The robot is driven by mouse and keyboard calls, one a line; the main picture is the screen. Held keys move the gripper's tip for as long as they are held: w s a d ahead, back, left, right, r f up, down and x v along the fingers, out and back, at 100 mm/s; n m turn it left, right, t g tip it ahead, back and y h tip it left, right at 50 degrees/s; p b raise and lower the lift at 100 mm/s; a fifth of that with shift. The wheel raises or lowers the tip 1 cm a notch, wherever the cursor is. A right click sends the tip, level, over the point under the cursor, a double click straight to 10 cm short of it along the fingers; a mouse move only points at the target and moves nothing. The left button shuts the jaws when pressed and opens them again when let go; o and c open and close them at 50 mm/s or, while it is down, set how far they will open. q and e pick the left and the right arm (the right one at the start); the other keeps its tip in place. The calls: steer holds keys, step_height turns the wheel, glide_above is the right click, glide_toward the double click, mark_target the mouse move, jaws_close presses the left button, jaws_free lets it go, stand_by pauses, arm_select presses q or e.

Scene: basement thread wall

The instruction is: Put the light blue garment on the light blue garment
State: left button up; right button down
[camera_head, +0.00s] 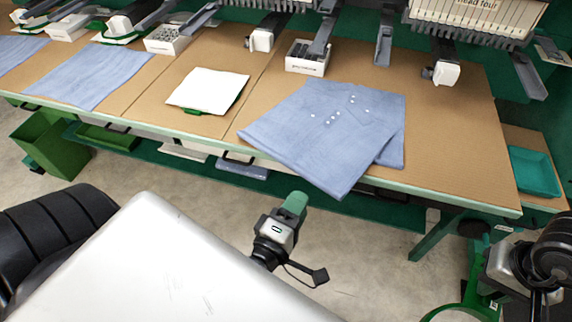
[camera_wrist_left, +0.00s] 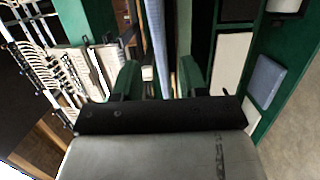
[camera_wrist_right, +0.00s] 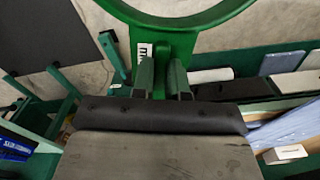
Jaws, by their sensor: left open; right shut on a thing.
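A light blue garment (camera_head: 300,135) lies on the brown worktop, its front corner hanging past the table edge. It has several small white dots. A second light blue layer (camera_head: 395,145) shows beneath it at the right; I cannot tell whether it is a separate garment. My left gripper (camera_head: 291,207) is in front of the table, below the garment and apart from it. It is open and empty in the left wrist view (camera_wrist_left: 157,78). My right gripper (camera_wrist_right: 165,80) is shut on the handle of a green hoop (camera_wrist_right: 180,20), which also shows at the lower right in the head view (camera_head: 463,310).
Other light blue cloths (camera_head: 88,75) lie further left on the worktop. A white panel (camera_head: 208,87) lies between them and the garment. Machine heads and small bins (camera_head: 307,58) line the back. A teal tray (camera_head: 535,173) stands at the right. The worktop right of the garment is clear.

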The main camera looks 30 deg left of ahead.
arm_select(q)
steer(key=s, duration=0.5)
step_height(320, 180, down, 34)
steer(key=s+a+m+g+h, duration=0.15)
steer(key=m+g+h, duration=0.4)
steer(key=m, duration=1.05)
steer(key=s+a+f+m+g+y, duration=0.2)
steer(key=s+f+g, duration=0.3)
steer(key=s+f, duration=0.3)
steer(key=s+a+f+m+g+y, duration=0.2)
steer(key=s+f+g, duration=0.4)
steer(key=s, duration=0.6)
step_height(320, 180, down, 2)
steer(key=shift+s+a+f+m+b, duration=0.25)
steer(key=shift+a+m+b, duration=0.1)
steer(key=shift+a+m, duration=0.25)
steer(key=shift+s+g, duration=0.1)
steer(key=shift+g, duration=0.15)
